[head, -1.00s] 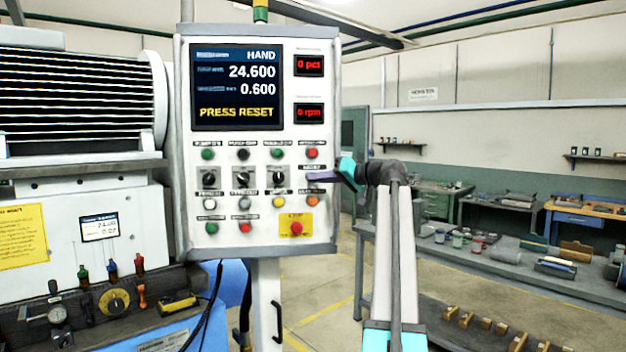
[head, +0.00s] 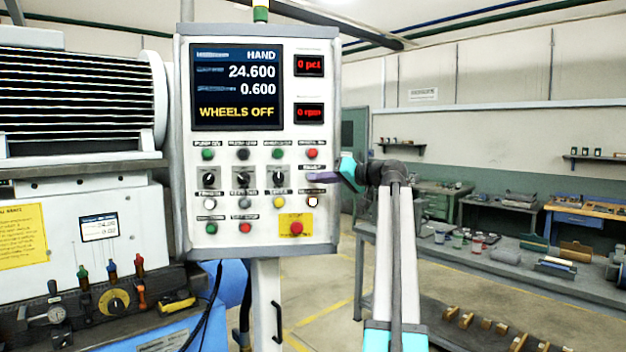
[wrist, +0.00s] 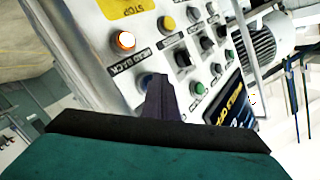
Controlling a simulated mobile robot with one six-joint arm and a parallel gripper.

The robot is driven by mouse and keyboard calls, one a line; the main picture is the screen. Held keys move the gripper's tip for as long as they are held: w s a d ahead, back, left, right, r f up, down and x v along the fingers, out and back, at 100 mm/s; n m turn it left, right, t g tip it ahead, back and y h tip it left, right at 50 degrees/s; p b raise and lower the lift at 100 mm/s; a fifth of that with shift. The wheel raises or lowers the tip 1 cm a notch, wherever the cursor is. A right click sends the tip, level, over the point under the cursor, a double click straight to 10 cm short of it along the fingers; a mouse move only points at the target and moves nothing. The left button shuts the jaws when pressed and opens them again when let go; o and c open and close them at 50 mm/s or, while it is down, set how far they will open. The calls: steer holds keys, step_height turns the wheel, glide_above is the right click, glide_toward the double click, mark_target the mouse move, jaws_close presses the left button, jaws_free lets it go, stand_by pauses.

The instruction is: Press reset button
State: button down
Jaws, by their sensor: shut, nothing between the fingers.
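The control panel (head: 185,140) stands upright in the head view, with rows of buttons and switches under a screen (head: 237,85) reading WHEELS OFF. My gripper (head: 313,177) is shut and empty, its tip at the right column, between the upper red button (head: 312,153) and a brightly lit button (head: 312,202). The tip covers the control there; I cannot tell whether it touches. The small labels are too blurred to pick out reset surely. In the wrist view, my gripper (wrist: 157,80) points at the panel beside the glowing orange button (wrist: 125,41).
A red emergency stop on a yellow plate (head: 296,227) sits below the lit button. The grinder (head: 75,200) stands left of the panel. Benches with tools (head: 500,260) are at the right. Open floor (head: 320,310) shows below the panel.

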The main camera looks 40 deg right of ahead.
steer(key=shift+s+a, duration=0.3)
steer(key=shift+s, duration=0.1)
steer(key=s+a, duration=0.1)
steer(key=s, duration=0.1)
steer(key=s+a, duration=0.2)
stand_by(0.9)
steer(key=shift+w, duration=0.1)
stand_by(0.6)
